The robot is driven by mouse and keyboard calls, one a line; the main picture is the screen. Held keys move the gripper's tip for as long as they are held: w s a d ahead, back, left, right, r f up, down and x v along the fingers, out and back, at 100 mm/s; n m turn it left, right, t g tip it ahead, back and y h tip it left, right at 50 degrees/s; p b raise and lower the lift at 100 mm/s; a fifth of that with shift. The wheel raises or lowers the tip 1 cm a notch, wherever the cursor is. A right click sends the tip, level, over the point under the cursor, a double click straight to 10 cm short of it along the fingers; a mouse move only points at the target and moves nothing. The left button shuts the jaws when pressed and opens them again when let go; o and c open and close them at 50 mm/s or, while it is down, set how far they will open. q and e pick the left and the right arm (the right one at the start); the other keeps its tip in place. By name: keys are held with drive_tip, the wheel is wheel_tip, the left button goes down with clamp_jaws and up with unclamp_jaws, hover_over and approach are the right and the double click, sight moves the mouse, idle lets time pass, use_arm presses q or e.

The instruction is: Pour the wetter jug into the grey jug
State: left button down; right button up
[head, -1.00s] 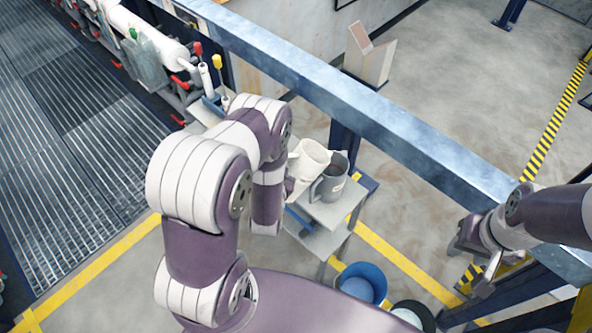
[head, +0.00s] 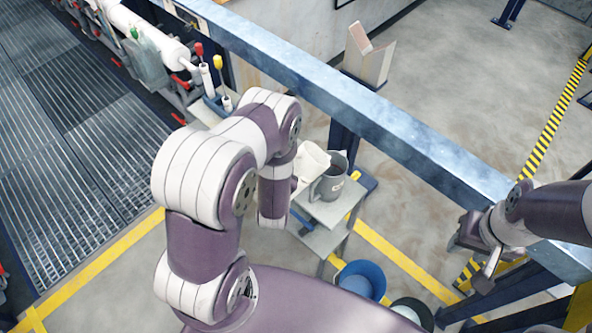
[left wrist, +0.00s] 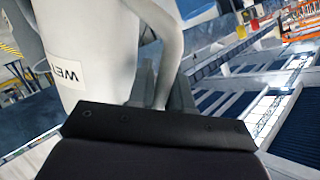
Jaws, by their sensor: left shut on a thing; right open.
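The wetter jug is cream-white; in the head view (head: 312,158) it is partly hidden behind my left arm and stands out beside the grey jug. In the left wrist view the wetter jug (left wrist: 95,40) fills the upper left, with a label reading "WE" and its handle at my left gripper (left wrist: 160,100). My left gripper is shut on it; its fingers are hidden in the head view. The grey jug (head: 329,185) stands upright on a small grey stand, with dark content inside. The white jug leans over toward its mouth. My right gripper (head: 478,250) is open and empty at the right.
The small stand (head: 338,208) has a lower shelf. A blue bucket (head: 362,279) and a dark-rimmed bucket (head: 412,314) stand on the floor near it. A long blue-grey beam (head: 400,140) runs across behind the stand. Tools with red and yellow tops (head: 217,63) stand at the upper left.

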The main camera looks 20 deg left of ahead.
idle(0.3)
use_arm(q)
drive_tip(key=shift+w+d+r+m+p, duration=0.25)
drive_tip(key=shift+r+p, duration=0.2)
drive_tip(key=shift+p, duration=0.25)
drive_tip(key=shift+w+r+m+g+p, duration=0.15)
drive_tip(key=shift+m+g+p, duration=0.15)
drive_tip(key=shift+g, duration=0.2)
drive_tip(key=shift+y, duration=0.3)
